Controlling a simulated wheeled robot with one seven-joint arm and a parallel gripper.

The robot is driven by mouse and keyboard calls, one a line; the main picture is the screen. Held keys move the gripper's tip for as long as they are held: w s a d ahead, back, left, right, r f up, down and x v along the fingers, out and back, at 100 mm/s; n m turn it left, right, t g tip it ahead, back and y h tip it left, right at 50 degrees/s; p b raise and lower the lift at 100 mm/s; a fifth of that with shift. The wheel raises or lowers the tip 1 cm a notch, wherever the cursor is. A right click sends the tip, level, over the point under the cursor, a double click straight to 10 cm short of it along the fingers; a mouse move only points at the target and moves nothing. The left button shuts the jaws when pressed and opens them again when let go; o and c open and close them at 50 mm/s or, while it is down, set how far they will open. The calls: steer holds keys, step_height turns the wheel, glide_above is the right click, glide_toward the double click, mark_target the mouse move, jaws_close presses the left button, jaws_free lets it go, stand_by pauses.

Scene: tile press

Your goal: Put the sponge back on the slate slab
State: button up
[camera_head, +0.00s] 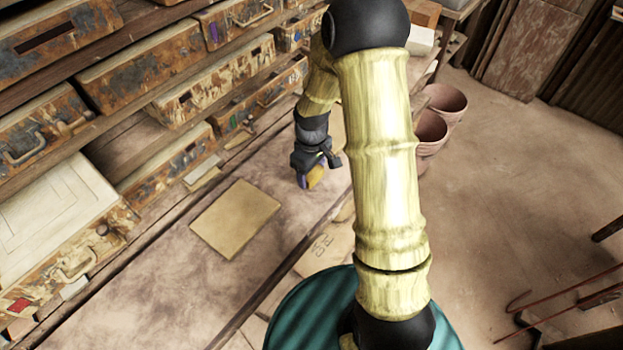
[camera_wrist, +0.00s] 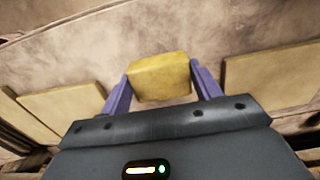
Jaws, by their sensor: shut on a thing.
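The yellow sponge (camera_wrist: 160,77) is held between the two purple fingers of my gripper (camera_wrist: 160,84) in the wrist view. In the head view the sponge (camera_head: 316,176) shows as a small yellow patch at my gripper (camera_head: 309,178), over the bench. Its height above the bench is hard to tell. A flat tan square slab (camera_head: 236,218) lies on the bench to the left of my gripper. The wrist view shows one tan slab at left (camera_wrist: 62,108) and another at right (camera_wrist: 272,74). None looks clearly like slate, so I cannot tell which is the slate slab.
The long dusty bench (camera_head: 160,270) has bare room around the left slab. Shelves with worn, paint-stained drawers (camera_head: 135,70) stand along its far left side. Reddish pots (camera_head: 432,132) stand on the floor at right. A teal round surface (camera_head: 310,312) is at the bottom.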

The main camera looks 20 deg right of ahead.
mark_target(312, 180)
steer(key=shift+f+p, duration=0.3)
steer(key=shift+f, duration=1.75)
steer(key=shift+f, duration=0.2)
steer(key=o, duration=1.3)
steer(key=shift+c, duration=0.2)
steer(key=shift+r, duration=0.1)
